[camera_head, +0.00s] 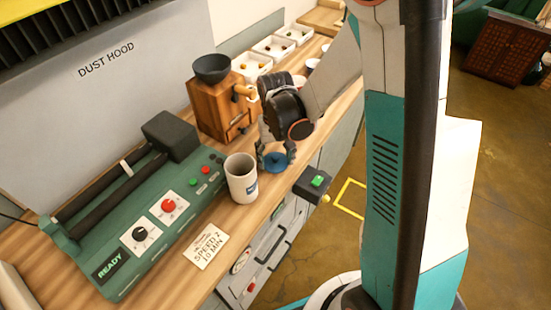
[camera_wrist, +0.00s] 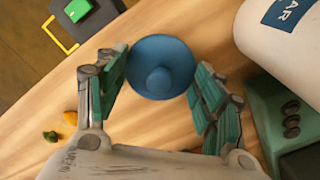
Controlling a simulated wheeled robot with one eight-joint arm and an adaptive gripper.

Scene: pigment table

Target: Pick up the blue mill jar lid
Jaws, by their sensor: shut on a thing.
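The blue mill jar lid (camera_wrist: 161,68) is a round blue disc with a raised knob in its middle. In the wrist view it sits between the two teal-padded fingers of my gripper (camera_wrist: 160,88), which are shut on it. In the head view the lid (camera_head: 276,162) shows below my gripper (camera_head: 274,156), near the front edge of the wooden table. I cannot tell whether it touches the table. The white mill jar (camera_head: 241,179) with a blue label stands upright just left of the lid. The jar also shows at the top right of the wrist view (camera_wrist: 290,45).
A green roller machine (camera_head: 130,225) reading READY lies left of the jar. A speed card (camera_head: 206,246) lies in front. A wooden grinder (camera_head: 222,105) stands behind my gripper. A box with a green button (camera_head: 315,184) juts out at the table's front edge. White trays (camera_head: 273,47) stand farther back.

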